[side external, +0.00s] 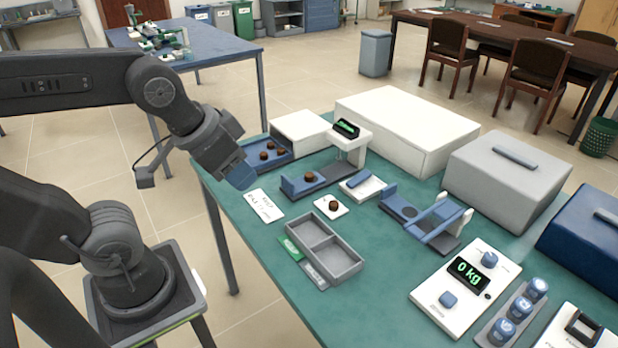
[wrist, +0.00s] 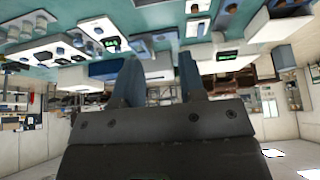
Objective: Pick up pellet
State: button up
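Several dark brown round pellets (side external: 270,146) sit in a blue tray (side external: 283,161) at the table's far left. Another brown pellet (side external: 310,177) rests on a blue stand with a small display. One more brown pellet (side external: 333,205) lies on a small white square plate. My gripper (side external: 243,182), with blue fingers, hangs above the left edge of the table, left of the pellets and apart from them. In the wrist view my gripper (wrist: 160,78) shows its two blue fingers spread with nothing seen between them.
A grey two-compartment tray (side external: 325,250) stands empty mid-table. A blue cradle device (side external: 428,217), a white scale reading 0 kg (side external: 465,285) and large white (side external: 405,130) and grey (side external: 507,178) boxes stand right and behind. A white label card (side external: 264,206) lies near the gripper.

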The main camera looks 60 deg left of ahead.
jog(key=o, duration=0.4)
jog(key=shift+c, duration=0.2)
jog(key=m+g, duration=0.6)
jog(key=m, duration=1.1)
send_over(309, 174)
jog(key=f, duration=2.1)
jog(key=shift+w+d+f, duration=0.1)
jog(key=shift+d+f, duration=0.15)
jog(key=shift+a+f, duration=0.15)
jog(key=shift+f, duration=1.3)
jog(key=shift+a+f, duration=0.1)
jog(key=shift+f, duration=1.3)
